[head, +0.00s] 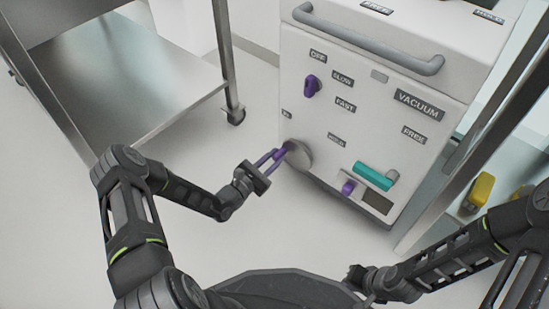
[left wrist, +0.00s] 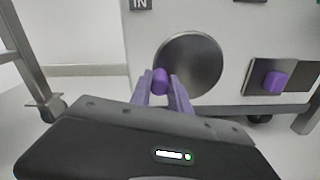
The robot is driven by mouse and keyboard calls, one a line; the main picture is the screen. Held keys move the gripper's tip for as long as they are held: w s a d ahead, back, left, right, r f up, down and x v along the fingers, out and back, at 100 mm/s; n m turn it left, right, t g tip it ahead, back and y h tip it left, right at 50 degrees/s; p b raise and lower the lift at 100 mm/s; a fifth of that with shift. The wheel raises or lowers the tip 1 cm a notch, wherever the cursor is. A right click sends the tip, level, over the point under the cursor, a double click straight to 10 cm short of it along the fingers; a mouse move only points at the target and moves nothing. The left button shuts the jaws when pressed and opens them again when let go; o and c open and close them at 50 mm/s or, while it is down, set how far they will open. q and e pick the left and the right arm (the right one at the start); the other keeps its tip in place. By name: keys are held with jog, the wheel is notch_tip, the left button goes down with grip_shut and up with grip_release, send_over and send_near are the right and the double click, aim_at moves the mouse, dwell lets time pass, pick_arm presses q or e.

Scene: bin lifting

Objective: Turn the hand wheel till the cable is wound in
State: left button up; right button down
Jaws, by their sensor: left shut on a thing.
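The hand wheel (head: 303,156) is a round grey disc low on the front of the white vacuum machine (head: 350,110). It also shows in the left wrist view (left wrist: 203,62). A purple knob (left wrist: 160,78) stands out near the wheel's lower left edge. My left gripper (head: 280,153) has purple fingers, which are shut on this knob, one on each side in the left wrist view (left wrist: 161,88). My right gripper (head: 358,278) is low in front of my body, away from the machine; its fingers are too small to read. I cannot make out the cable.
The machine also carries a purple switch (head: 312,86), a teal cylinder (head: 373,176), a purple button (head: 348,188) and a grey top handle (head: 370,45). A metal table (head: 130,80) stands left, a metal frame with yellow items (head: 482,188) right. Floor before the machine is clear.

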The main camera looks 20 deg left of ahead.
aim_at(298, 147)
pick_arm(q)
grip_shut()
pick_arm(e)
jog(key=shift+r, duration=0.15)
